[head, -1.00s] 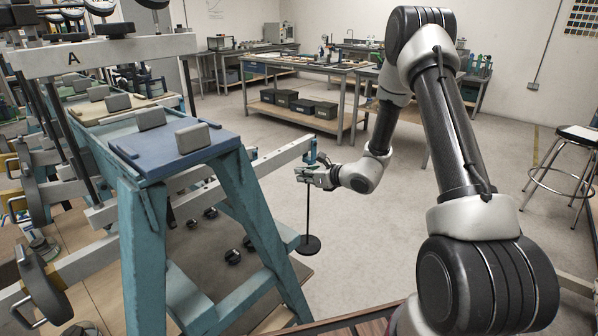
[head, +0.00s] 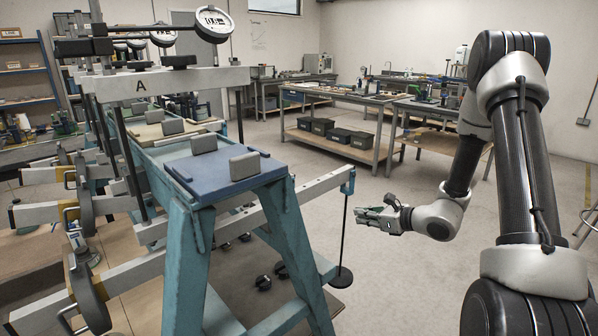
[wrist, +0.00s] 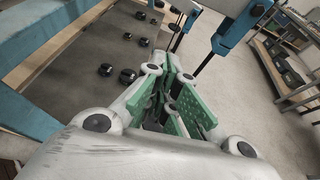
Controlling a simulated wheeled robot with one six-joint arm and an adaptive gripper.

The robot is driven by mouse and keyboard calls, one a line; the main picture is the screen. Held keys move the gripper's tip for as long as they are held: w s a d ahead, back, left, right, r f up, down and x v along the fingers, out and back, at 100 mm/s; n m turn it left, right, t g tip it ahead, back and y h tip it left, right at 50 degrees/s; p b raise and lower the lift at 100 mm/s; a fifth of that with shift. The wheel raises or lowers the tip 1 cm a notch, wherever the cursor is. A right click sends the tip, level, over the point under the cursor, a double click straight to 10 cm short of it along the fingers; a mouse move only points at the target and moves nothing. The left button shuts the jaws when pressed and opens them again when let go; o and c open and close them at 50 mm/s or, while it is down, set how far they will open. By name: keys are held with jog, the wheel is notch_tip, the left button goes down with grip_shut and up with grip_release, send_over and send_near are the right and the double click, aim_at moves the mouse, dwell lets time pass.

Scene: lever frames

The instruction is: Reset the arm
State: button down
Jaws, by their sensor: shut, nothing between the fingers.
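My arm reaches in from the right in the head view. My gripper (head: 362,216) is shut and empty, just right of the hanging rod (head: 345,232) and apart from it in the picture. The wrist view shows its green finger pads (wrist: 170,75). The pale lever beam (head: 300,194) runs out of the blue lever frame (head: 187,265) marked A and ends in a blue end piece (head: 348,181). The black rod hangs from there, with a round disc (head: 341,277) at its foot. The blue end piece also shows in the wrist view (wrist: 228,38).
Several black weights (wrist: 127,75) lie on the dark board beside the frame. A dial gauge (head: 214,19) stands above the frame. Workbenches (head: 345,95) with dark bins (head: 338,135) stand at the back. The floor right of the rod is clear.

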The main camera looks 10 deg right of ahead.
jog(key=s+r+n+g, duration=0.3)
jog(key=s+n+g, duration=0.4)
jog(key=s, duration=0.5)
jog(key=s+r+n+g, duration=0.2)
jog(key=s+n+g, duration=0.2)
jog(key=s+n, duration=0.55)
jog(key=s+d+r+n+h, duration=0.6)
jog(key=s+d+r+n, duration=0.1)
jog(key=s+r, duration=0.2)
notch_tip(320, 180, up, 10)
jog(key=s+d+n+t+h, duration=0.1)
jog(key=s+n+t+h, duration=0.1)
jog(key=n+t, duration=0.2)
jog(key=shift+t+h, duration=0.3)
jog(key=shift+d, duration=0.1)
